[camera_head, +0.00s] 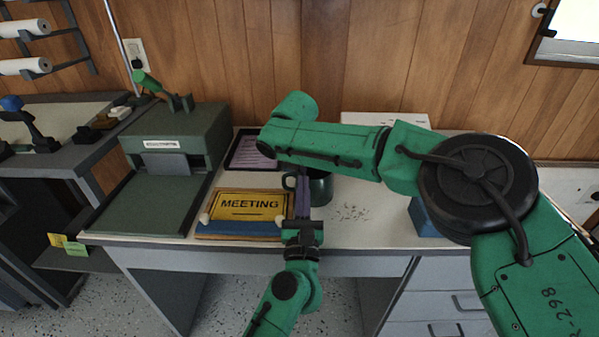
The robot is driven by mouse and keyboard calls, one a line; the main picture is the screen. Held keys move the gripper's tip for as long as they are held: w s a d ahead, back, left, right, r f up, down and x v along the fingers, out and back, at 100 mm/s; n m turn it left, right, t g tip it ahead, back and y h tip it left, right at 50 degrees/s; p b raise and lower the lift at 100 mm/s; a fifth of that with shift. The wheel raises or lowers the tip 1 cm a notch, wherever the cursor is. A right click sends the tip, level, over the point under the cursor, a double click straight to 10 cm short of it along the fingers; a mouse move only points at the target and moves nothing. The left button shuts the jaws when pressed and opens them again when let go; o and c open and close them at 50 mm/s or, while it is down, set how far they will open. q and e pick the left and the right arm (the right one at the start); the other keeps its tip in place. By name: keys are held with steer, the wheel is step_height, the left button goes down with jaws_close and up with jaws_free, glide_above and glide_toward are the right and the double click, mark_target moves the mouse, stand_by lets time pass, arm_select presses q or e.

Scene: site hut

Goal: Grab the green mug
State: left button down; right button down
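The dark green mug (321,188) stands on the desk, partly hidden by my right forearm above it and by my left gripper in front of it. Its handle (288,182) points left. My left gripper (303,184) reaches up from the bottom, its purple-grey fingers overlapping the mug's left side between handle and body. The fingers look close together, seen nearly edge-on; I cannot tell whether they touch the mug. My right arm crosses from the right above the mug, and its gripper does not show.
A dark tray (243,151) is behind. A green machine (172,140) stands at left. A blue box (424,219) is at right.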

arm_select(q)
steer(key=shift+r, duration=0.6)
steer(key=shift+f, duration=0.1)
steer(key=v, duration=1.2)
